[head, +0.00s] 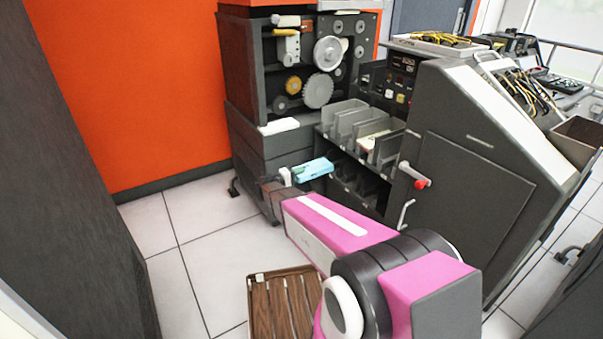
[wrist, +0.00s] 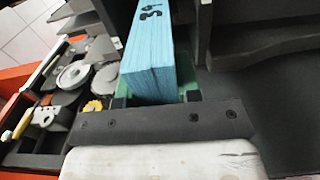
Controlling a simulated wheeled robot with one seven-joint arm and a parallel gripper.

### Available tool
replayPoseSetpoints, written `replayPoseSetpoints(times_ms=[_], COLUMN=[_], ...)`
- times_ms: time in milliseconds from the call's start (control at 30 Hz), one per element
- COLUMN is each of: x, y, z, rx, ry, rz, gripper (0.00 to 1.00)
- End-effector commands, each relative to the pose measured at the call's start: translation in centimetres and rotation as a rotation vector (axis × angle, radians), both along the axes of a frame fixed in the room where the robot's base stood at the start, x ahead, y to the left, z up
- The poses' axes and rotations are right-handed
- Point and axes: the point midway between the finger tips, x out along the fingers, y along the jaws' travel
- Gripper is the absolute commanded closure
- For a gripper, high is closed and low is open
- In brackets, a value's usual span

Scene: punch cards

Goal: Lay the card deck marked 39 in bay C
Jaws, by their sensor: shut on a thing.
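A light blue card deck (head: 314,169) is held in my gripper (head: 292,176), in front of the card machine. In the wrist view the deck (wrist: 148,60) stands out from between the jaws of my gripper (wrist: 152,97), with dark marks on its upper end that I cannot read surely. A row of grey bays (head: 345,120) with upright dividers stands just behind and to the right of the deck. A pale card stack lies in one of the right-hand bays. The bay letters are too small to read, so I cannot tell which is C.
A second, darker row of bays (head: 362,178) lies below the first. A lever with a red knob (head: 421,184) sticks out at the right of the bays. Gears (head: 318,90) sit at the machine's back. A wooden slatted crate (head: 282,300) is on the floor.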

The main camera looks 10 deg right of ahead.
Motion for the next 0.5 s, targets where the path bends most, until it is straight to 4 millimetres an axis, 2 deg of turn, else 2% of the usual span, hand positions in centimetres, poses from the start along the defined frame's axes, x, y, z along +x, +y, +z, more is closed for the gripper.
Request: replayPoseSetpoints(times_ms=[500], x=[0.25], y=[-0.65], z=[0.08], rx=[-0.002], ry=[0.000], rz=[-0.001], gripper=[0.97])
